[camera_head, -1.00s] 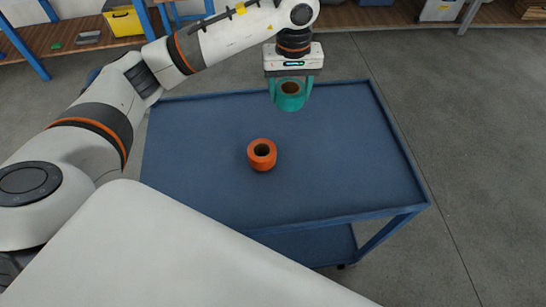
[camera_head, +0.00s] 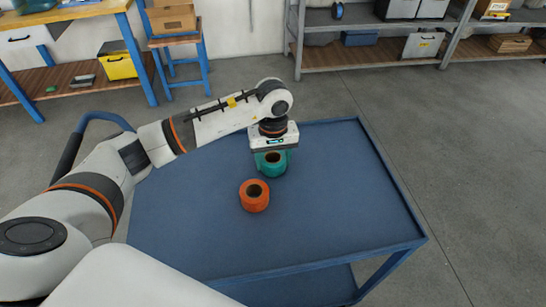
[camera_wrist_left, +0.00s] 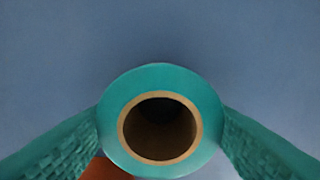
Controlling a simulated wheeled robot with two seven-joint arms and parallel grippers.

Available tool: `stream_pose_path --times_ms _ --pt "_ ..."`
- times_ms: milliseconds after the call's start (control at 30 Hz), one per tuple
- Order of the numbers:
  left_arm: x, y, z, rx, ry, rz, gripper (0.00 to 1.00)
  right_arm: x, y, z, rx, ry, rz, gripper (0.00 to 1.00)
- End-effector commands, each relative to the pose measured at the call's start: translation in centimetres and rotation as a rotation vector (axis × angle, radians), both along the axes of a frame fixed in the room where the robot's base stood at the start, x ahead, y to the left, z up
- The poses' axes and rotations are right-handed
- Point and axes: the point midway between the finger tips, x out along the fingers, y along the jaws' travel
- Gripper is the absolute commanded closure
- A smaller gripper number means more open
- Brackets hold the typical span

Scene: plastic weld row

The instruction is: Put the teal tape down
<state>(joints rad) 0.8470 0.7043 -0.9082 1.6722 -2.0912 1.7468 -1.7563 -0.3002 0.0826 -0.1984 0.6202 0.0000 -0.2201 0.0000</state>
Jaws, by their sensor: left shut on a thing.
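The teal tape (camera_head: 272,166) is a roll with a tan core, at the far side of the blue cart top (camera_head: 335,200) in the head view. My left gripper (camera_head: 272,160) is shut on it, with a finger on each side. In the left wrist view the teal tape (camera_wrist_left: 160,78) fills the middle between the two teal-coloured fingers. I cannot tell whether its underside touches the cart top. My right gripper is not in view.
An orange tape roll (camera_head: 254,198) stands on the cart just nearer than the teal one; its edge (camera_wrist_left: 105,170) shows in the wrist view. The cart's right half is clear. Shelves (camera_head: 370,60), a blue chair (camera_head: 180,50) and a workbench (camera_head: 75,15) stand behind.

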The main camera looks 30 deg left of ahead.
Motion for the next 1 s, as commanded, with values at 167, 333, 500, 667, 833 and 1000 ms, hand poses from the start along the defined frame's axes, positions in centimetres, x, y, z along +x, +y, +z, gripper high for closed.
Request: stream_pose_path --times_ms 167,333,500,667,833,1000 --pt "0.1 0.0 0.1 -0.001 -0.002 0.000 0.68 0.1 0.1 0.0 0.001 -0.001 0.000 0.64" --pt "0.0 0.0 -0.2 0.000 -0.001 0.000 0.33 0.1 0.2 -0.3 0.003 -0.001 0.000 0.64" --pt "0.0 0.0 -0.2 0.000 -0.001 0.000 0.18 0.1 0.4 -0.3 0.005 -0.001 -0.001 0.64" --pt "0.0 0.0 -0.2 0.000 -0.001 0.000 0.18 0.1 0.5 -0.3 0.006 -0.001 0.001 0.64" --pt "0.1 0.0 0.6 -0.001 -0.004 0.000 0.18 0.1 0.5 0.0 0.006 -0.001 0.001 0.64" --pt "0.2 0.0 3.7 0.000 -0.009 -0.001 0.18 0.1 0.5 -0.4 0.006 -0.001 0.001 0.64"
